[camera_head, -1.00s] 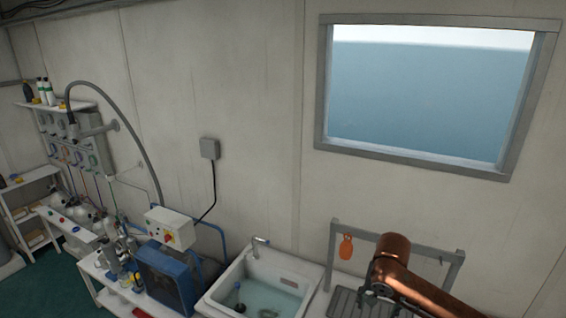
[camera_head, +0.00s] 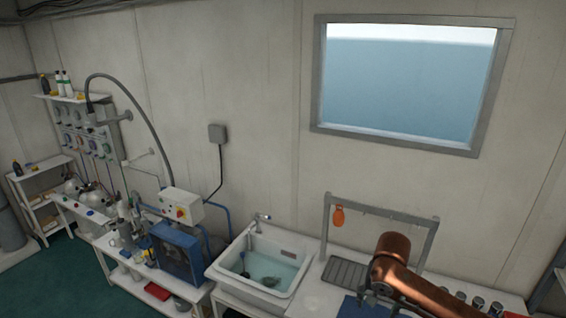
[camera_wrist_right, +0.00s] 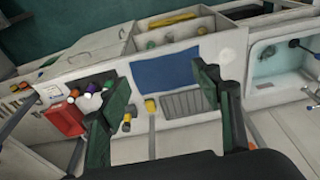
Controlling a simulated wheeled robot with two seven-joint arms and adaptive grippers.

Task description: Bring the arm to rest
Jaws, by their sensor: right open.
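My right arm (camera_head: 395,265), copper coloured, reaches into the lower right of the head view, in front of the counter beside the sink. My right gripper (camera_wrist_right: 160,78) shows in the right wrist view with its two dark green fingers spread wide apart. Nothing is held between them. The fingers appear above the counter, with a blue mat (camera_wrist_right: 165,72) and a grey ribbed drainer (camera_wrist_right: 185,103) beyond them. My left gripper is in neither view.
A sink (camera_head: 225,272) with water stands left of the arm. A rack frame (camera_head: 432,240) with an orange tag (camera_head: 338,216) rises behind it. In the wrist view, a red container (camera_wrist_right: 66,119) lies left of the fingers. A blue box (camera_head: 178,252) stands farther left.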

